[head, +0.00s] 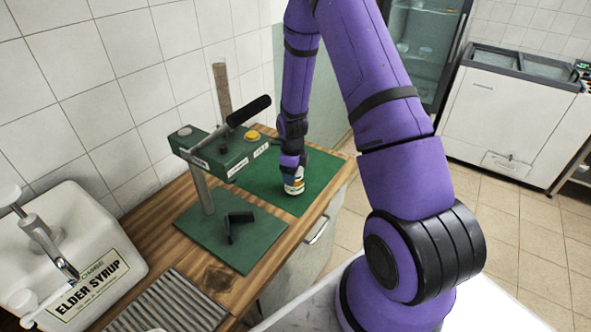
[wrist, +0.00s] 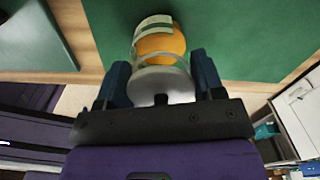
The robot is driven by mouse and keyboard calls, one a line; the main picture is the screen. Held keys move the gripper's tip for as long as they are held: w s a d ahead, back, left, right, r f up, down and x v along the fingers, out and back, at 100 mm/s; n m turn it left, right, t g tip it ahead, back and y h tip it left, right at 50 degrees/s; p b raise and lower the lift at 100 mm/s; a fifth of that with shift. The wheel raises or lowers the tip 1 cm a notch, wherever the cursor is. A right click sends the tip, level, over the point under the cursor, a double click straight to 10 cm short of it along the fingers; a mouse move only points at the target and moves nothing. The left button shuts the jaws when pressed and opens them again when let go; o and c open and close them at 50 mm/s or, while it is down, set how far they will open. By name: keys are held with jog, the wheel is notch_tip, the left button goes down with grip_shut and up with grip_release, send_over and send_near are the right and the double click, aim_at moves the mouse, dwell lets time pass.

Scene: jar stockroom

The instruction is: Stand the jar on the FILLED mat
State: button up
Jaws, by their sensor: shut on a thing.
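The jar (wrist: 160,48) has orange contents, a pale band around it and a whitish end toward my gripper. My gripper (wrist: 162,80) is shut on it, with one blue finger on each side. In the head view the jar (head: 294,187) is small and partly covered by my gripper (head: 292,174). It is over the right part of a green mat (head: 318,173) on the wooden counter; I cannot tell whether it touches the mat. The mat also fills much of the wrist view (wrist: 245,35). No FILLED lettering is readable on it.
A green lever press (head: 225,152) with a black handle stands left of the mat on its green base plate (head: 258,246). A white elder syrup dispenser (head: 100,255) and a slatted drain (head: 175,305) are at the near left. The counter's front edge (head: 335,190) is close by.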

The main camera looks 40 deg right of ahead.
jog(key=shift+f, duration=0.15)
jog(key=o, duration=1.1)
jog(key=shift+f, duration=0.1)
jog(key=shift+c, duration=0.2)
notch_tip(320, 180, up, 12)
jog(key=shift+r, duration=0.15)
jog(key=s+a+r+n+t, duration=0.1)
jog(key=s+a+r+n, duration=0.2)
jog(key=r+n, duration=0.3)
jog(key=s+a+r+n+t, duration=0.1)
jog(key=s+a+r+n, duration=0.15)
jog(key=r, duration=0.65)
jog(key=s+a+r+n+t, duration=0.1)
jog(key=s+a+r+n, duration=0.15)
jog(key=r+n, duration=0.35)
jog(key=s+a+r+n+t, duration=0.1)
jog(key=s+a+r+n, duration=0.1)
jog(key=s+r+n, duration=0.3)
jog(key=s+a+r+n+t, duration=0.1)
jog(key=s+a+r+n, duration=0.1)
jog(key=s+r+n, duration=0.3)
jog(key=shift+s+a+r+n, duration=0.3)
jog(key=shift+s+n, duration=1.95)
jog(key=shift+s, duration=2.2)
